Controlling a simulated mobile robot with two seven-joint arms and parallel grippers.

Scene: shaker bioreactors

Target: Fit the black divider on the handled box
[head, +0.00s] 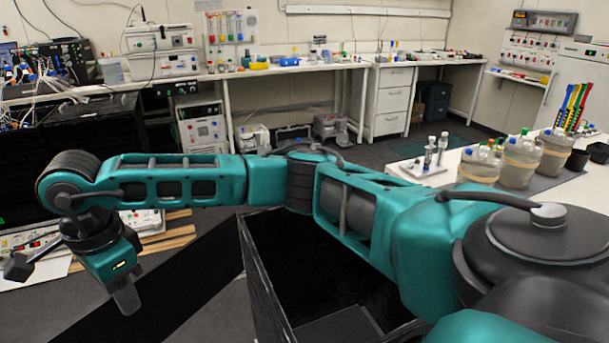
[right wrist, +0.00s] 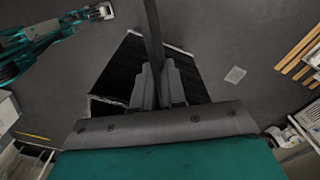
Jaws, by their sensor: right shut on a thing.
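The handled box (head: 252,268) is a tall, black, open-topped box with worn pale edges, low in the middle of the head view. My arm crosses above it and hides part of its rim; I cannot make out its handles. My right gripper (head: 127,302) hangs pointing down at the lower left, to the left of the box and apart from it. In the right wrist view my right gripper (right wrist: 161,82) is shut on a thin dark strip, which looks like the black divider (right wrist: 152,30) seen edge-on. A large black shape lies behind the fingers there.
A white table (head: 550,195) at the right holds several lidded jars (head: 520,160) and a small vial rack (head: 420,168). Wooden slats (head: 165,240) lie at the left. Benches with instruments line the back wall.

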